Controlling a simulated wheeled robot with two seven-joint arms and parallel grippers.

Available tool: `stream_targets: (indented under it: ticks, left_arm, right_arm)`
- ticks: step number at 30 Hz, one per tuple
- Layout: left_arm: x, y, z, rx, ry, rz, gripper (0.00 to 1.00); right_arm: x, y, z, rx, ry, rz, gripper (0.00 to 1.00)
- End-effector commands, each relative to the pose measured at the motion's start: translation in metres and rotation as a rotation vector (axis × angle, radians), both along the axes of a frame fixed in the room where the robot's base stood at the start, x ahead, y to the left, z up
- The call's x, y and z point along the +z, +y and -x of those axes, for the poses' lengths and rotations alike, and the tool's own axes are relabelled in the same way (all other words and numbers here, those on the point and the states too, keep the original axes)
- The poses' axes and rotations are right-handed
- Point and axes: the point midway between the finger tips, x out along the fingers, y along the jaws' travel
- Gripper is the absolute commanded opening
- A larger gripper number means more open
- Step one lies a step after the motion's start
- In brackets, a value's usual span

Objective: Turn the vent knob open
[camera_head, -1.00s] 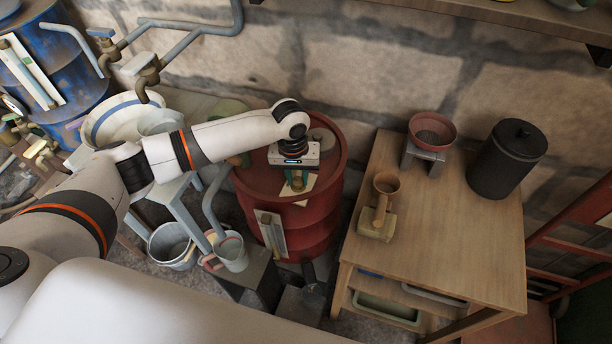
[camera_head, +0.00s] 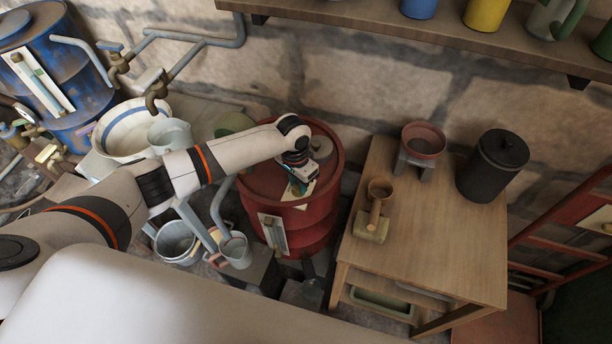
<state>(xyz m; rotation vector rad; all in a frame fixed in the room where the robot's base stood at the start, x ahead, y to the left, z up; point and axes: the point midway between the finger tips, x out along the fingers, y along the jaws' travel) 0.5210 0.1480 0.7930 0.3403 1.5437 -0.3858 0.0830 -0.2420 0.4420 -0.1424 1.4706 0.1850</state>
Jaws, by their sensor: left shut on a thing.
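The red barrel (camera_head: 322,213) stands upright left of the wooden table. My left arm reaches over its lid from the left. My left gripper (camera_head: 298,189) points down at the lid and is shut on the vent knob. The knob is almost wholly hidden by the fingers and the gripper body. A pale plate (camera_head: 308,191) lies on the lid beside the fingers. My right gripper does not show.
A gauge strip (camera_head: 273,234) is on the barrel's front. The wooden table (camera_head: 440,245) carries a reddish bowl on a stand (camera_head: 424,142), a brown scoop-like piece (camera_head: 372,225) and a black canister (camera_head: 493,166). A blue barrel (camera_head: 75,80) and buckets are at left.

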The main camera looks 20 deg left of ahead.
Motion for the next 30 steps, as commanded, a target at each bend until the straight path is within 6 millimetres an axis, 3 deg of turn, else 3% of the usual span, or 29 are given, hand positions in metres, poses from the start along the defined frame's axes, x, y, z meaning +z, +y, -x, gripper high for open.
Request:
stream_targets:
  ticks: [18, 30]
  left_arm:
    - [-0.002, -0.001, 0.004, -0.575, 0.014, -0.001, 0.05]
    - [-0.003, -0.001, 0.005, -0.825, 0.014, -0.001, 0.05]
  right_arm:
    - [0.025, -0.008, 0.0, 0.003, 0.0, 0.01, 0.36]
    - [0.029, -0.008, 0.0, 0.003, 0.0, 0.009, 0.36]
